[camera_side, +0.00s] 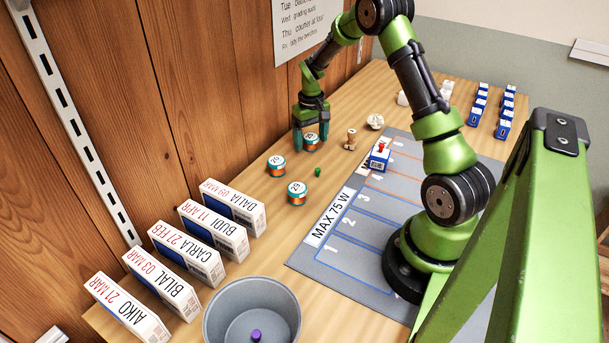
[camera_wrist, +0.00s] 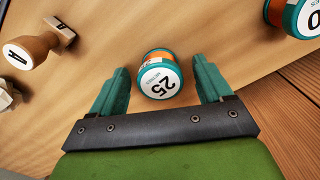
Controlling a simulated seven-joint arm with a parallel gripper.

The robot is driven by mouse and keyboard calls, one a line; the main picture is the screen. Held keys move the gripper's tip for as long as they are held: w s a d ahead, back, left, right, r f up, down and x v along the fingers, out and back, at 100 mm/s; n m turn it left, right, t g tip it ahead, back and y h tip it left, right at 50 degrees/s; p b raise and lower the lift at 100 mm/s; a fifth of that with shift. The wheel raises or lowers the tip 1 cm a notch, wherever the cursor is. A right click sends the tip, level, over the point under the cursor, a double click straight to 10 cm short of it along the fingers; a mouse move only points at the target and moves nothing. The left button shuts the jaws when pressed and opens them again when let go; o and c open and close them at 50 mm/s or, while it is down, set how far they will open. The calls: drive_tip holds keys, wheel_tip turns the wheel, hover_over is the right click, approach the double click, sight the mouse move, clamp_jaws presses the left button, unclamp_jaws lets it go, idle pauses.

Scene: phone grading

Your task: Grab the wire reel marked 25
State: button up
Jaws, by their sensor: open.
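The wire reel marked 25 (camera_wrist: 158,76) has a white top, teal rims and orange wire. In the wrist view it stands between the tips of my open gripper (camera_wrist: 162,70), with a gap on either side. In the side view my gripper (camera_side: 311,122) points down at this reel (camera_side: 311,143), its fingers partly hiding it. Two similar reels stand nearer the side camera, one at the left (camera_side: 276,166) and one in front (camera_side: 297,193); I cannot read their marks surely. One reel whose mark ends in 0 (camera_wrist: 298,16) shows at the wrist view's upper right corner.
A wooden stamp (camera_side: 350,140) stands right of the reel; it also shows in the wrist view (camera_wrist: 38,44). A small green object (camera_side: 318,172) lies near the reels. Boxes with names (camera_side: 217,230) stand along the wooden wall. A grey bin (camera_side: 222,325) and a grey mat (camera_side: 345,262) are nearer.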

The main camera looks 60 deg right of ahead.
drive_tip(key=shift+f, duration=0.3)
drive_tip(key=c, duration=1.1)
drive_tip(key=shift+r, duration=0.1)
